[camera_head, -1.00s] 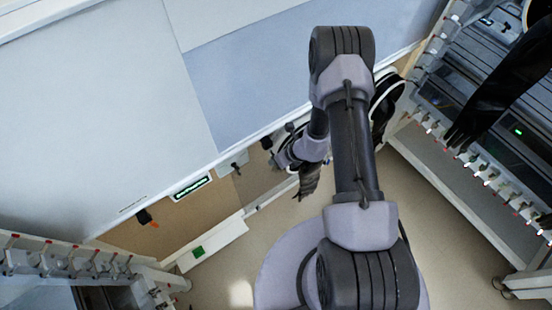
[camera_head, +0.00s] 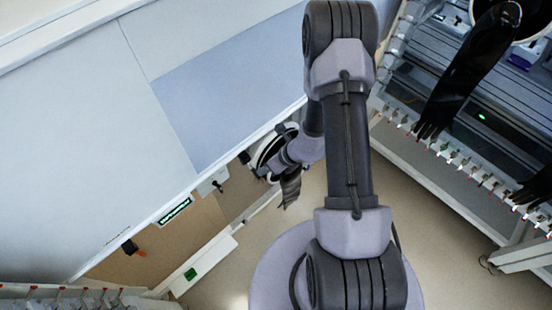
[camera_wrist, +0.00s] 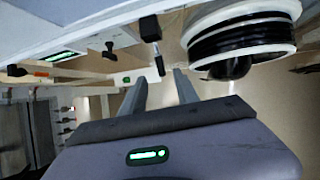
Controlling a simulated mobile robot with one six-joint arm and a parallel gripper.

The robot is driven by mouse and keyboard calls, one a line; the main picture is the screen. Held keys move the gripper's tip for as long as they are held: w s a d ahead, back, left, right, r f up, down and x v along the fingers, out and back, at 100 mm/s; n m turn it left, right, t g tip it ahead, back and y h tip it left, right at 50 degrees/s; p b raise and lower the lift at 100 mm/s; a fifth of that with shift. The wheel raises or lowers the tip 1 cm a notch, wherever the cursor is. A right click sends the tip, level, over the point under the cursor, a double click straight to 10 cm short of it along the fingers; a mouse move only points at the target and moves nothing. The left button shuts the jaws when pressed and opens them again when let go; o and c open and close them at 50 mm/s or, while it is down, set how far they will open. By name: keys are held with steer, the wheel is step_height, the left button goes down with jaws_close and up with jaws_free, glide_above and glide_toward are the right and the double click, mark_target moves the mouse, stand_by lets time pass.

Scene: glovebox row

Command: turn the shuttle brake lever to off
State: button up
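I cannot tell for sure which fitting is the shuttle brake lever. A small black lever on a light plate (camera_head: 213,183) sits on the panel front, and the black handle (camera_wrist: 108,48) shows in the wrist view. A black-and-orange handle (camera_head: 131,248) sits further left, also in the wrist view (camera_wrist: 18,70). A black knob (camera_head: 244,157) is nearer my arm; in the wrist view a black block (camera_wrist: 150,28) hangs with a rod below. My gripper (camera_head: 290,190) is apart from them, below the panel edge.
A green-lit display (camera_head: 174,211) and a white box with a green square (camera_head: 192,273) lie along the panel front. A white-rimmed port with black rings (camera_wrist: 240,40) is close right of the fingers. A glovebox with black gloves (camera_head: 465,75) stands right. The floor between is clear.

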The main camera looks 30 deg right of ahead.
steer(key=p+v, duration=0.1)
steer(key=v, duration=0.6)
steer(key=shift+r, duration=0.2)
steer(key=shift+d, duration=0.1)
